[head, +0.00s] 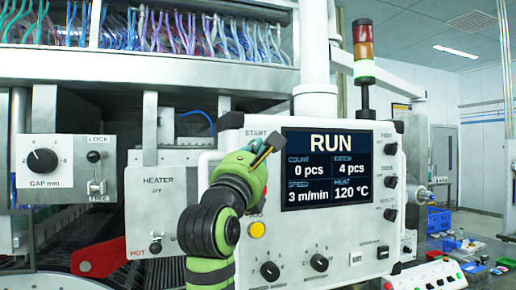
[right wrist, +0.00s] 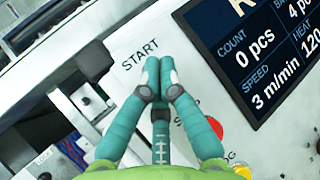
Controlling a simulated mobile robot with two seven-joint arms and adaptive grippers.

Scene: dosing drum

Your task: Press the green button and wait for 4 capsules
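The control panel (head: 340,225) faces me, with a screen (head: 338,168) reading RUN, COUNT 0 pcs, BATCH 4 pcs. My right gripper (head: 268,147) is at the panel just left of the screen, below the START label. In the right wrist view its teal fingers (right wrist: 158,68) are together, with nothing seen between them. The green button is hidden behind them, so I cannot tell whether they touch it. A red button (right wrist: 213,128) is beside the fingers. No capsules can be made out. My left gripper is not in view.
A signal tower (head: 363,50) has its green section lit. A yellow button (head: 257,229) and black knobs (head: 270,271) are low on the panel. A heater box (head: 160,210) stands left of it. Blue crates (head: 438,220) are on the right.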

